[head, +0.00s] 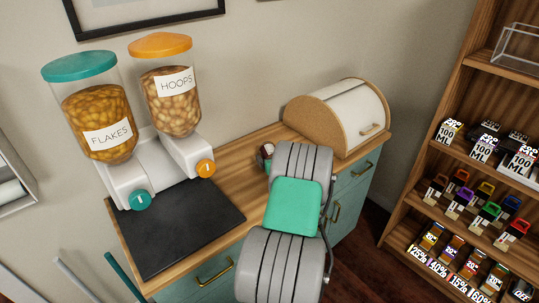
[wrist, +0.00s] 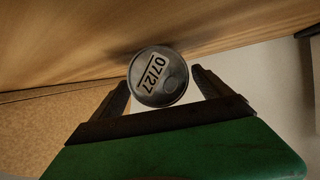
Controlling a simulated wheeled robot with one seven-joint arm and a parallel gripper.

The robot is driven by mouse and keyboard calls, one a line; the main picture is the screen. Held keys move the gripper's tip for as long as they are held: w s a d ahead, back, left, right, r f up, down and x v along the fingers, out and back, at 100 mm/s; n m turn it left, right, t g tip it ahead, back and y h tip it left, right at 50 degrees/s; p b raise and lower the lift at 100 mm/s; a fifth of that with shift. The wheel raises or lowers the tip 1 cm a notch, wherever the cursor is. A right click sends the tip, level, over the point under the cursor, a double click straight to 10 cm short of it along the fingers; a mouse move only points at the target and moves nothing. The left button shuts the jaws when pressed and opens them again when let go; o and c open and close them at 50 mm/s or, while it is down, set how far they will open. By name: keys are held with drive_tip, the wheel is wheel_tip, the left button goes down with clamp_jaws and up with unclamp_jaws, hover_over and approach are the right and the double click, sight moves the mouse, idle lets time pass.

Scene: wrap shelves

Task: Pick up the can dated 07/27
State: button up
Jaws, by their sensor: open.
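The can (wrist: 157,77) shows its round grey end in the wrist view, with a white label reading 07/27. My gripper (wrist: 160,80) is open, with one dark finger on each side of the can. A small gap shows on the right side; on the left the finger is very close, and I cannot tell if it touches. In the head view a small dark and red piece, likely a can (head: 266,152), stands on the wooden counter, partly hidden by my arm. My gripper's fingers are hidden there.
A bread box (head: 335,118) stands on the counter (head: 236,165) just right of my arm. Two cereal dispensers (head: 160,150) and a black mat (head: 180,228) are on the left. A wooden shelf (head: 440,135) with several small goods stands at the right.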

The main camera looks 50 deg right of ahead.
drive_tip(key=x, duration=0.3)
drive_tip(key=shift+a, duration=0.1)
drive_tip(key=c, duration=1.8)
drive_tip(key=shift+c, duration=0.3)
